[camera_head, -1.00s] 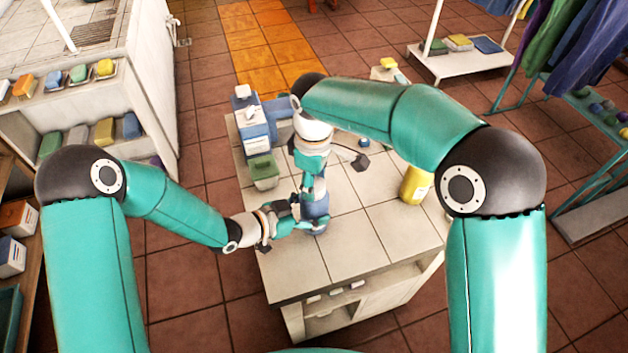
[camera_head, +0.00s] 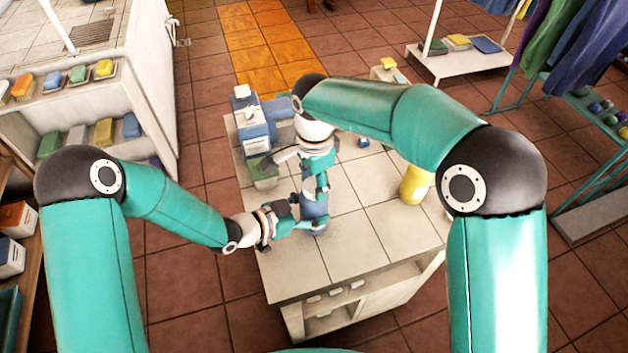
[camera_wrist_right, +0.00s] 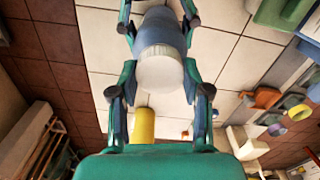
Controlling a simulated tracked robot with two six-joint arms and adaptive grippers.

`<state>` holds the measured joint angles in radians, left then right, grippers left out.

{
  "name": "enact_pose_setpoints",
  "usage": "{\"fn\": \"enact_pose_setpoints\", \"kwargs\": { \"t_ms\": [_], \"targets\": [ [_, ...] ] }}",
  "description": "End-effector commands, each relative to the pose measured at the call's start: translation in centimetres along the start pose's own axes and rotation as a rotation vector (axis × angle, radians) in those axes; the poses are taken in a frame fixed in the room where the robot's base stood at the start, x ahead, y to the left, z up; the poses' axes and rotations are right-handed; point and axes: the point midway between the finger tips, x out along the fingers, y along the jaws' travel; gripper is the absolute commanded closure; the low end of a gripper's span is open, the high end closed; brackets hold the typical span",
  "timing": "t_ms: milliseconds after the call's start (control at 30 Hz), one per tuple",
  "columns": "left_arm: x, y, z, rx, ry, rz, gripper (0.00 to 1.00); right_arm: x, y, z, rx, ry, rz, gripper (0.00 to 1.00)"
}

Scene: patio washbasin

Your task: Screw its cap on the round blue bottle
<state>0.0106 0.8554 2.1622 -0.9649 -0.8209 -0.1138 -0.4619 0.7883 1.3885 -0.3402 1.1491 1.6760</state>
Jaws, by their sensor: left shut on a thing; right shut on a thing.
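The round blue bottle (camera_head: 314,212) stands on the white tiled table (camera_head: 375,235). In the right wrist view the blue bottle (camera_wrist_right: 160,25) shows with the white cap (camera_wrist_right: 160,68) at its top end. My left gripper (camera_head: 308,226) is shut on the bottle low down, from the left. My right gripper (camera_head: 315,189) is above the bottle and points down. In the right wrist view my right gripper (camera_wrist_right: 160,75) has its fingers on both sides of the cap, shut on it. The cap is hidden in the head view. I cannot tell how far its thread is engaged.
A white and blue container (camera_head: 252,130) and a green tub (camera_head: 264,182) stand at the table's back left, close to my right wrist. A yellow bottle (camera_head: 414,185) stands at the right edge. A small blue item (camera_head: 363,142) lies behind. The table's front is clear.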

Motion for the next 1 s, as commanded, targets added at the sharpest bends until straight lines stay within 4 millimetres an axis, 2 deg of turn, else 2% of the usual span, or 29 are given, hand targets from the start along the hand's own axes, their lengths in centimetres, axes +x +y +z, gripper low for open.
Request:
{"fn": "enact_pose_setpoints", "kwargs": {
  "t_ms": [133, 167, 300, 667, 1000],
  "targets": [
    [0.0, 0.2, 0.0, 0.003, 0.000, 0.005, 1.00, -0.1, -0.1, -0.2, -0.006, 0.003, -0.006, 0.94],
    [0.0, 0.2, 0.0, 0.003, 0.000, 0.005, 1.00, -0.1, -0.1, -0.2, -0.007, 0.003, -0.006, 0.49],
    [0.0, 0.2, 0.0, 0.002, 0.000, 0.005, 1.00, -0.1, -0.1, -0.2, -0.008, 0.003, -0.005, 0.28],
    [0.0, 0.1, 0.0, 0.000, 0.000, 0.002, 1.00, -0.4, -0.1, -0.1, -0.010, 0.001, -0.004, 0.28],
    [0.0, 0.0, 0.0, 0.000, 0.000, 0.000, 1.00, -4.2, -0.1, 0.0, -0.011, 0.001, -0.003, 0.28]
  ]
}}
